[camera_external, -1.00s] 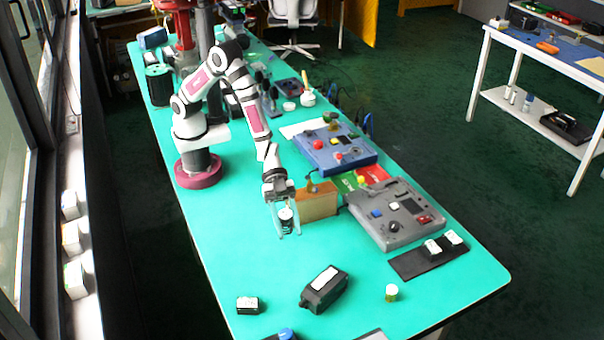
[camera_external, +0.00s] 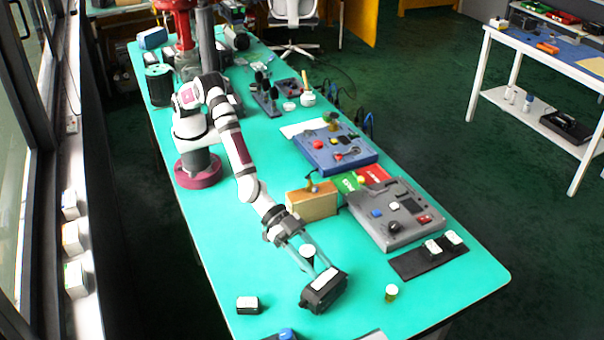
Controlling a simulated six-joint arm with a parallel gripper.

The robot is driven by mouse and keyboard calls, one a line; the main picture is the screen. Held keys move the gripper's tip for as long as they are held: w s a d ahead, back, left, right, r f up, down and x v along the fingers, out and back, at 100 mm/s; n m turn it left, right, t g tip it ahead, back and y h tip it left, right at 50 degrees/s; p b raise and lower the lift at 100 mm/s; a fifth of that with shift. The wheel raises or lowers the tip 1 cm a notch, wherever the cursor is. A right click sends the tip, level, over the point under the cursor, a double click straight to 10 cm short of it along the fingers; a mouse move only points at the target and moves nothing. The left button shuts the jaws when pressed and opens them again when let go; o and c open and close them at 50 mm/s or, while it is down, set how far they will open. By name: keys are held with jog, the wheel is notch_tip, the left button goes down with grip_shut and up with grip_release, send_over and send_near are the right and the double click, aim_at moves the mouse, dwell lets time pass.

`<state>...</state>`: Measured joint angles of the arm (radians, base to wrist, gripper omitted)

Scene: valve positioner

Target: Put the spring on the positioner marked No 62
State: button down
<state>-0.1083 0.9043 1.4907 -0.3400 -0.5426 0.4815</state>
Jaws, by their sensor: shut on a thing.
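My gripper (camera_external: 318,269) reaches down and to the right, its two long pale fingers ending at the upper edge of a black box with a white label (camera_external: 323,290). A small white-topped piece (camera_external: 307,250) shows between the fingers. I cannot tell whether it is the spring. Contact between fingertips and black box is unclear. A smaller black block with a white top (camera_external: 247,305) sits to the left on the green table. The labels are too small to read, so I cannot tell which thing is No 62.
A wooden box (camera_external: 312,203) stands behind my gripper. A grey panel (camera_external: 395,213) and a blue panel (camera_external: 336,149) lie to the right and back. A small yellow jar with a white lid (camera_external: 391,293) stands right of the black box. The table (camera_external: 215,235) is clear on the left.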

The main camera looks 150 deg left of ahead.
jog(key=a+f, duration=0.1)
jog(key=w+a+f, duration=0.1)
jog(key=a, duration=0.1)
jog(key=shift+a, duration=0.15)
jog(key=f, duration=0.3)
jog(key=shift+w+a+f, duration=0.1)
jog(key=shift+a+f, duration=0.15)
jog(key=shift+f, duration=0.45)
jog(key=shift+f, duration=0.1)
